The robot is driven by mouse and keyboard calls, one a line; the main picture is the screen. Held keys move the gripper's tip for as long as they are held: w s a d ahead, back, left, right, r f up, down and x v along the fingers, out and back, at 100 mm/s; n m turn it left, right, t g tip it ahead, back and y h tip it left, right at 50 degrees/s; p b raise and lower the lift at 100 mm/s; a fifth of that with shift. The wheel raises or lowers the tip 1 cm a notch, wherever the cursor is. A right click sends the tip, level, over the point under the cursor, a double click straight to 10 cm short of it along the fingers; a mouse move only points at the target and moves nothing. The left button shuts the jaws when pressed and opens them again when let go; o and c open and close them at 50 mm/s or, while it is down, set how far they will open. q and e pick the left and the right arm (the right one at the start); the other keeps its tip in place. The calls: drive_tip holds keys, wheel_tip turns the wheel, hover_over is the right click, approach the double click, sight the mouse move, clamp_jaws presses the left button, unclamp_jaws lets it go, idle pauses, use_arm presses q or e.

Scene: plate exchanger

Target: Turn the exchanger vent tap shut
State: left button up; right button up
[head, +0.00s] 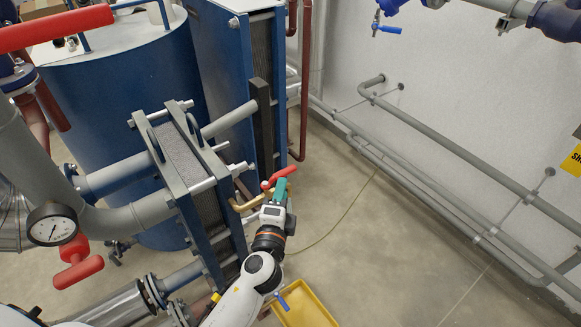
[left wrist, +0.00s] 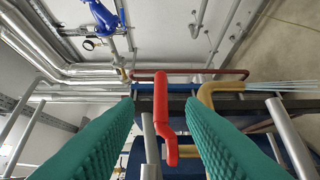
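In the left wrist view the red lever (left wrist: 165,115) shows between the two spread fingers, with a gap on each side. The brass pipe (left wrist: 212,90) is just right of the lever there. My right gripper is not in view.
A yellow tray (head: 325,322) lies on the floor below my left arm. A second blue exchanger (head: 225,50) and a blue tank (head: 120,75) stand behind. Red handles (head: 78,266) and a gauge (head: 52,224) are at left. Floor to the right is mostly clear, up to grey wall pipes (head: 450,145).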

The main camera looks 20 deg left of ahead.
sight(285, 176)
use_arm(q)
drive_tip(key=w, duration=0.5)
drive_tip(key=w+a+p, duration=0.1)
drive_tip(key=w, duration=0.1)
drive_tip(key=shift+w+f, duration=0.1)
drive_tip(key=shift+w, duration=0.1)
clamp_jaws()
